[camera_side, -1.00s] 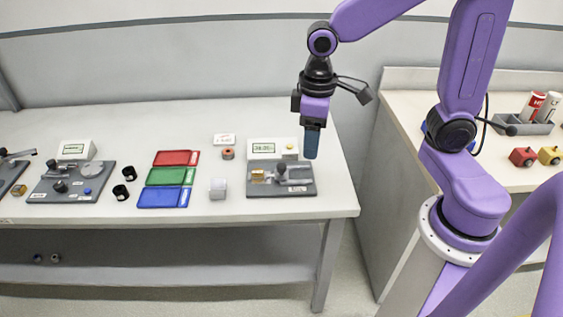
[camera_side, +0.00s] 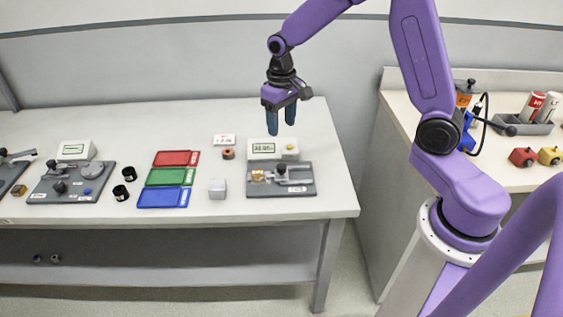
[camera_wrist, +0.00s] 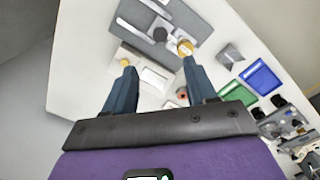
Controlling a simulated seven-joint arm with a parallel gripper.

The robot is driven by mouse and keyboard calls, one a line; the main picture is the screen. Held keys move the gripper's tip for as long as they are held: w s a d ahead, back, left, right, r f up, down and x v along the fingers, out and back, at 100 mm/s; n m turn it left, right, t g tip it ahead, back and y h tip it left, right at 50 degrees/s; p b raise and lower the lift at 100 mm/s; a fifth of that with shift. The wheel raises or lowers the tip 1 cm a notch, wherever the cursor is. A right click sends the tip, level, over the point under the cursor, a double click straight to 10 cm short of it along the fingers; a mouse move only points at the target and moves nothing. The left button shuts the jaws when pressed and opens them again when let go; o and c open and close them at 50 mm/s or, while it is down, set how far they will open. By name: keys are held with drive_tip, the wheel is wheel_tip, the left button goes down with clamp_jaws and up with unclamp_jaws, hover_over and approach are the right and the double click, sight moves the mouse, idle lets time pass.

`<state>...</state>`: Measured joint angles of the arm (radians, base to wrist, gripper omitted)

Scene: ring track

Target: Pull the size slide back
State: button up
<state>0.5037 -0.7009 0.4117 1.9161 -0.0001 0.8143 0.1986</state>
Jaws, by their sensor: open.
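The measuring fixture (camera_side: 305,190) is a dark grey plate near the right end of the table. It carries a pale metal slide bar with a black knob (camera_side: 281,171) and a brass-coloured ring piece (camera_side: 258,176) at its left. In the wrist view the knob (camera_wrist: 160,33) and the brass piece (camera_wrist: 185,47) show near the top. My gripper (camera_side: 281,128) hangs above and behind the fixture, fingers pointing down, open and empty. In the wrist view its two blue-grey fingers (camera_wrist: 160,70) are spread wide. It touches nothing.
A white display box (camera_side: 262,149) with a yellow button stands just behind the fixture. A grey cube (camera_side: 217,188), a small copper-coloured ring (camera_side: 228,154) and red, green and blue trays (camera_side: 165,193) lie to the left. The table's right end is clear.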

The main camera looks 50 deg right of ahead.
sight(281, 166)
wheel_tip(281, 166, down, 14)
drive_tip(key=shift+f, duration=0.1)
idle(0.4)
